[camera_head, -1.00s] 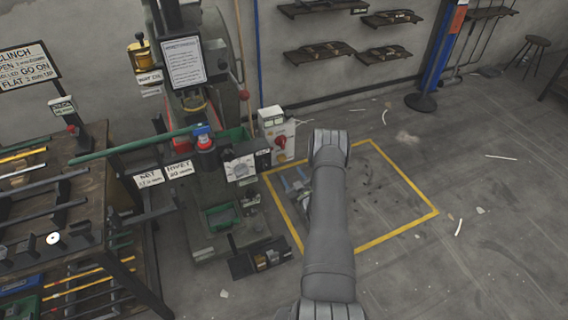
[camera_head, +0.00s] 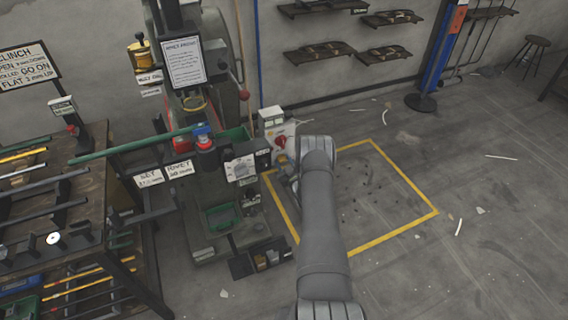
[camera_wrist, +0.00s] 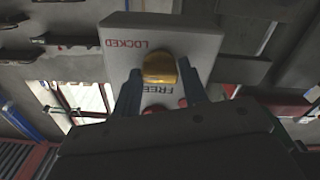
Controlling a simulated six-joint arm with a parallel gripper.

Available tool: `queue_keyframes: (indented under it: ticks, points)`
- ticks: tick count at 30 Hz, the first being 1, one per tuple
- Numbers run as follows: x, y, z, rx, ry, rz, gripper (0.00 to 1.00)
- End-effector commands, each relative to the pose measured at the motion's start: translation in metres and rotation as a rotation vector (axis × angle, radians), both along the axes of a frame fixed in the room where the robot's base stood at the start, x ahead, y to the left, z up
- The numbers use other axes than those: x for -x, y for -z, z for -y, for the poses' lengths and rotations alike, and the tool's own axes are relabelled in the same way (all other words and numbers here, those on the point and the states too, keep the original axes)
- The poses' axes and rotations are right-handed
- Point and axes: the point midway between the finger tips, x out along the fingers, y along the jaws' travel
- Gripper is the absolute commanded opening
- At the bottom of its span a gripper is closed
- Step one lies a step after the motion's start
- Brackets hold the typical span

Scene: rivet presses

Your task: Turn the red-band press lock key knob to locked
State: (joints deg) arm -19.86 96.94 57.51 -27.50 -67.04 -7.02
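In the wrist view, a brass-yellow knob (camera_wrist: 159,68) sits on a pale plate (camera_wrist: 122,42) lettered LOCKED and FREE. The lettering appears upside down, with LOCKED above the knob and FREE below it. My gripper (camera_wrist: 159,68) is open, with one blue-grey finger on each side of the knob and small gaps beside it. Whether a fingertip touches it I cannot tell. In the head view, the white box (camera_head: 272,117) with a red switch (camera_head: 281,142) stands right of the press (camera_head: 215,190). My gripper is beside it, mostly hidden by my arm.
A red part (camera_wrist: 183,102) shows below the knob in the wrist view.

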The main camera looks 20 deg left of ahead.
Motion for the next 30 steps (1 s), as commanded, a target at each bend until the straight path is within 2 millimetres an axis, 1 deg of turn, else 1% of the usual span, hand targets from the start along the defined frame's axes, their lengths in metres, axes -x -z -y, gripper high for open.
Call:
queue_keyframes:
  ticks: [1,3,8,21,30]
  points:
    - [0.0001,-0.0001,0.0000,0.000,0.000,0.000,0.29]
    - [0.0002,-0.0001,0.0000,0.000,0.000,0.000,0.16]
    - [0.0002,0.0001,-0.0001,-0.013,-0.001,-0.013,0.16]
    - [0.0000,0.0006,0.0003,-0.226,0.000,-0.228,0.14]
    - [0.0001,0.0007,0.0004,-0.240,0.000,-0.242,0.14]
